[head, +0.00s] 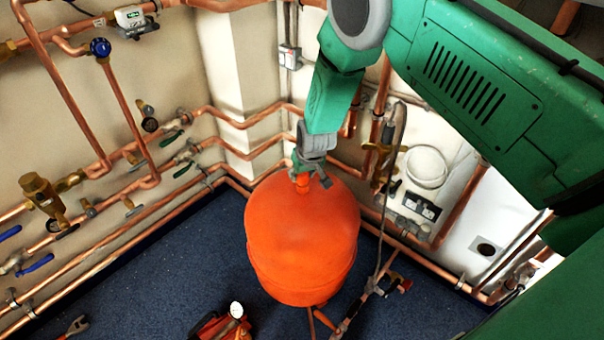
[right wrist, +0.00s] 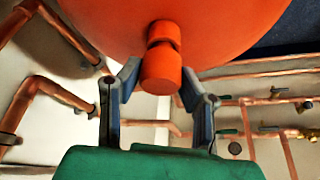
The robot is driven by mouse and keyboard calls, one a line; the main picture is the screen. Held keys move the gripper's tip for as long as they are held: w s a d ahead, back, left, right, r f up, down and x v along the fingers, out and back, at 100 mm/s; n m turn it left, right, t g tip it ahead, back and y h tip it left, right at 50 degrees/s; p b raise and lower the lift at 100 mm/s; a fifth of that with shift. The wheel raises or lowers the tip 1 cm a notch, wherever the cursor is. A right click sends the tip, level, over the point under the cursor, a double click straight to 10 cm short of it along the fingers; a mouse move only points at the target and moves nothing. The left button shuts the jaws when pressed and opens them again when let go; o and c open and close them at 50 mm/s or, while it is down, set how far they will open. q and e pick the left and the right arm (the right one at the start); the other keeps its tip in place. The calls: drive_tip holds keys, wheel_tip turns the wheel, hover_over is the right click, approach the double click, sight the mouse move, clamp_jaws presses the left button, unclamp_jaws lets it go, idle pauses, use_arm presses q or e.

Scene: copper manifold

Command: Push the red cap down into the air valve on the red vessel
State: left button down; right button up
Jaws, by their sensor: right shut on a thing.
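The red vessel (head: 302,235) is a large orange-red rounded tank standing over the blue floor; its curved top fills the upper part of the right wrist view (right wrist: 220,25). On its top is the air valve (right wrist: 164,33), a short red stub. The red cap (right wrist: 161,72) is a small cylinder in line with the stub, with a dark groove between them; I cannot tell how far it is seated. My right gripper (head: 309,177) is over the vessel's top, its fingers (right wrist: 160,88) shut on the cap from both sides. The cap (head: 303,184) is partly hidden in the head view. My left gripper is not in view.
Copper pipes (head: 130,165) with valves run along the left wall and behind the vessel. A red tool (head: 222,325) lies on the floor in front. Blue floor is open on the left.

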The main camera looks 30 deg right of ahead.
drive_tip(key=shift+f+b, duration=0.35)
drive_tip(key=shift+f, duration=0.35)
idle(0.5)
drive_tip(key=o, duration=1)
drive_tip(key=shift+s+r, duration=0.1)
drive_tip(key=shift+r, duration=0.05)
drive_tip(key=v, duration=1.1)
drive_tip(key=shift+s+r, duration=0.15)
drive_tip(key=shift+r, duration=0.1)
